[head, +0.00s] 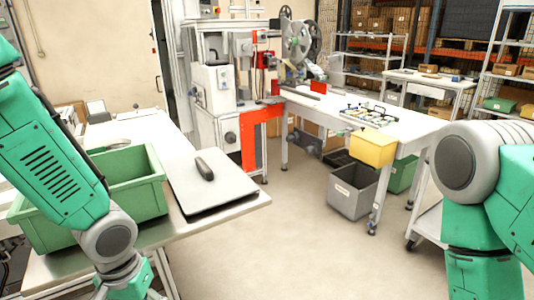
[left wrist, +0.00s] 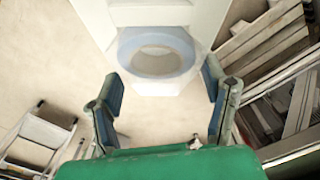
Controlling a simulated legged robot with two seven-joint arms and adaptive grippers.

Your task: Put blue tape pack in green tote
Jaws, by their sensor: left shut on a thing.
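The blue tape pack (left wrist: 157,77) shows in the left wrist view as a pale blue ring on a white backing. My left gripper (left wrist: 162,84) has its fingers on either side of the pack and is shut on it. In the head view my left arm reaches down past the green tote, and its gripper and the pack are out of frame. The green tote (head: 138,196) stands on the left table, partly hidden behind my left arm. The part of its inside that shows looks empty. My right arm is at the right edge, its gripper out of view.
A grey flat panel (head: 225,188) with a dark handheld item (head: 204,169) lies right of the tote on the left table (head: 258,200). Across the open floor, a white workbench (head: 400,125) carries a yellow bin (head: 372,150). A grey bin (head: 350,192) sits below it.

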